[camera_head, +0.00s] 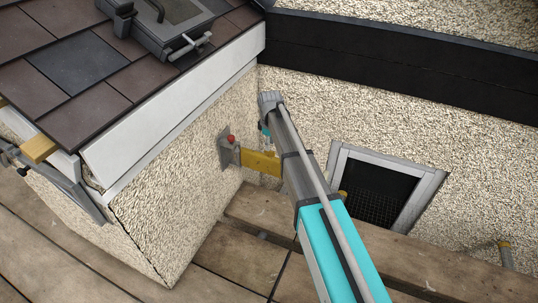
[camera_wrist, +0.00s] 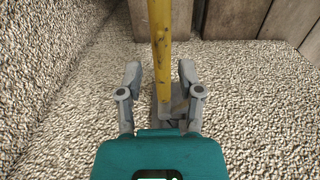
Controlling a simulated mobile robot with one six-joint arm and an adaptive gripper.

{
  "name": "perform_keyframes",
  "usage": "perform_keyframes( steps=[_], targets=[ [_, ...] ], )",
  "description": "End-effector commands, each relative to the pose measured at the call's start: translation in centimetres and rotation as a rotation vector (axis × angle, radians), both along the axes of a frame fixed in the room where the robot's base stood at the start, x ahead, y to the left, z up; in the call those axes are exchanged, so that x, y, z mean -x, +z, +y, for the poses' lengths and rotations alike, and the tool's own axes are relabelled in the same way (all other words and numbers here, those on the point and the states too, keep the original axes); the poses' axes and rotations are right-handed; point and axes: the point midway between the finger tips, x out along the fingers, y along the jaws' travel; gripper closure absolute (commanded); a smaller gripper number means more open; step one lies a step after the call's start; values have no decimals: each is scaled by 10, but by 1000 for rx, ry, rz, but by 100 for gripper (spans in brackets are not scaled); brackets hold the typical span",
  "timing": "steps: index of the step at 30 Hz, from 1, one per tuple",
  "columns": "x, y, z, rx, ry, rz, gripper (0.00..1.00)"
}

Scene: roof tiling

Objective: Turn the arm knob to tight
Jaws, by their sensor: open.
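A red knob (camera_head: 231,138) sits on top of a grey bracket (camera_head: 229,153) on the pebbled wall in the head view. A yellow bar (camera_head: 261,162) runs right from this bracket and passes behind my arm. In the wrist view, my gripper (camera_wrist: 160,74) is open, with one finger on each side of the yellow bar (camera_wrist: 161,45). A grey fitting (camera_wrist: 171,108) shows at the bar's near end, between the fingers. I cannot tell whether the fingers touch the bar. The red knob does not show in the wrist view. My gripper's fingers are hidden in the head view.
A grey box (camera_head: 168,22) with a T-shaped handle stands on the tiled roof (camera_head: 80,65). A grey bracket (camera_head: 70,187) holds wood at the roof's left edge. A framed mesh opening (camera_head: 384,192) is right of my arm. Wooden planks (camera_head: 235,258) lie below.

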Motion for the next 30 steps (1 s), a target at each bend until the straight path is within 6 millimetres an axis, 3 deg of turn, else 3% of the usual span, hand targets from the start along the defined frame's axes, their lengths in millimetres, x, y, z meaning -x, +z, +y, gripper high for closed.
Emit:
perform_keyframes(
  steps=[13, 30],
  targets=[
    [0, -34, 0, 0, 0, 0, 53],
    [0, -38, -1, 0, -1, 0, 53]
  ],
)
